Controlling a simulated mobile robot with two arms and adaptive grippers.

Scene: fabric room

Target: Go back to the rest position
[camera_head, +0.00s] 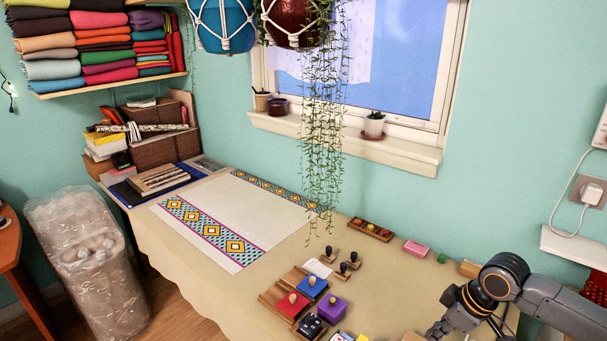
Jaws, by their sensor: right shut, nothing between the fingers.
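My right arm comes in from the right edge, and my right gripper (438,331) is low at the bottom right, over the near end of the cloth-covered table (190,251). It is shut with nothing in it, and its lower part is cut off by the picture's edge. It is to the right of the stamp blocks and apart from the purple block (331,308). My left gripper is not in view.
Blue (312,288) and red (291,306) stamp blocks stand left of my gripper. A pink block (416,248) lies behind it. A patterned cloth (222,232) lies flat farther left. Hanging plants (322,130) trail down over the table's back.

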